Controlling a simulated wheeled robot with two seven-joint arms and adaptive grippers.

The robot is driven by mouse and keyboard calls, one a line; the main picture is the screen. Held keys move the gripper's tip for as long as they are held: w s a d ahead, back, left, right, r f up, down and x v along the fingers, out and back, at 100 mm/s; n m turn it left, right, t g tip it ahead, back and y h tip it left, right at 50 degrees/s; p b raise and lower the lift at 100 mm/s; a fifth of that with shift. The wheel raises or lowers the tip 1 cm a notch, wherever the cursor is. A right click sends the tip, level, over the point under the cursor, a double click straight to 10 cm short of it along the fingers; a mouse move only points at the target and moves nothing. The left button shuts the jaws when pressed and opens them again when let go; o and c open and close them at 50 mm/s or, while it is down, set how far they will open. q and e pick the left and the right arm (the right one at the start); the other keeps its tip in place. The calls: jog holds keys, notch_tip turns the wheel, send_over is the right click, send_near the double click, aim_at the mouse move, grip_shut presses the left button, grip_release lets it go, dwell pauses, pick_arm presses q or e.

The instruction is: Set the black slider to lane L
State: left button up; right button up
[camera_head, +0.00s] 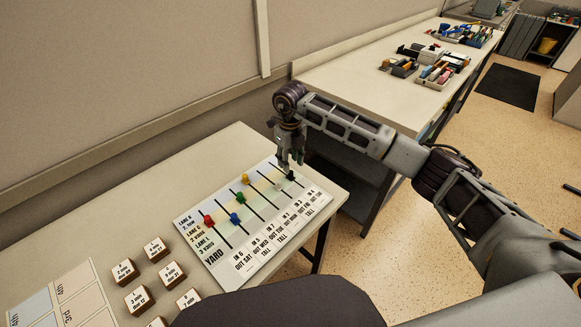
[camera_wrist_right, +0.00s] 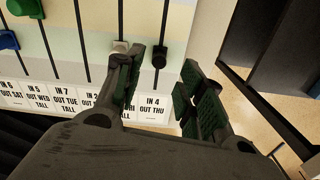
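The slider board (camera_head: 213,257) lies on the near table, with lane names at its left and cards along its near side. The black slider (camera_head: 291,175) sits on the rightmost slot; it also shows in the right wrist view (camera_wrist_right: 160,55). Its exact lane band is hard to tell. My right gripper (camera_head: 289,160) is above the board's right end, close to the black slider. In the right wrist view its fingers (camera_wrist_right: 162,80) are spread, and the black slider shows in the gap, nearer the left finger. Contact cannot be told. My left gripper is not in view.
The white slider (camera_wrist_right: 120,47) is just left of the black one, near the left finger. Red (camera_head: 208,221), blue (camera_head: 235,218) and yellow (camera_head: 246,180) sliders stand farther left. Wooden blocks (camera_head: 138,299) lie at front left. The table's right edge is close to the board.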

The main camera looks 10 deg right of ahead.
notch_tip(320, 180, up, 7)
dwell(0.4)
dwell(0.5)
